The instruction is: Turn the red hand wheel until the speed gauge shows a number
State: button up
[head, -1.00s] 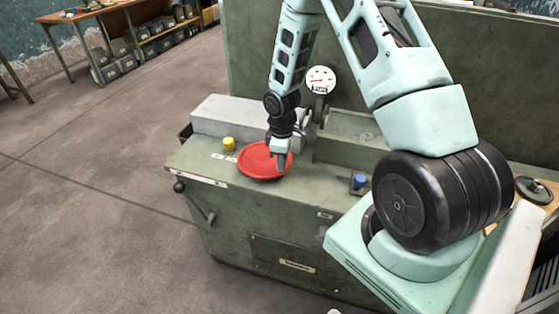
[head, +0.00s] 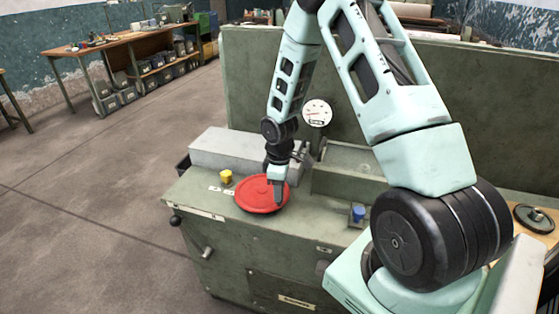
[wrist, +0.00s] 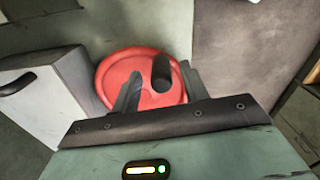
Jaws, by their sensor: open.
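The red hand wheel (head: 255,198) lies flat on top of the green machine. It also fills the middle of the wrist view (wrist: 115,75). A dark round handle (wrist: 161,73) stands on the wheel. My gripper (head: 277,198) is over the right part of the wheel, pointing down. In the wrist view my gripper (wrist: 160,80) is open, with one finger on each side of the handle. I cannot tell whether a finger touches it. The round white speed gauge (head: 317,113) stands behind the wheel, with a red needle on its left side; its reading is too small to make out.
A grey block (head: 232,150) lies behind. A tall green panel (head: 255,80) closes the back. The floor at left is clear.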

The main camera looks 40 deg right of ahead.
notch_tip(320, 180, up, 15)
jog(key=shift+r+b, duration=0.2)
jog(key=shift+b, duration=0.25)
dwell(0.3)
jog(key=s+a+r, duration=0.2)
jog(key=s+a, duration=0.1)
jog(key=a, duration=0.6)
jog(key=s+a+r, duration=0.1)
jog(key=s+a, duration=0.2)
jog(key=a, duration=0.5)
jog(key=s+a+r, duration=0.2)
jog(key=s+a, duration=1.1)
jog(key=s, duration=0.4)
jog(key=shift+s+y, duration=0.3)
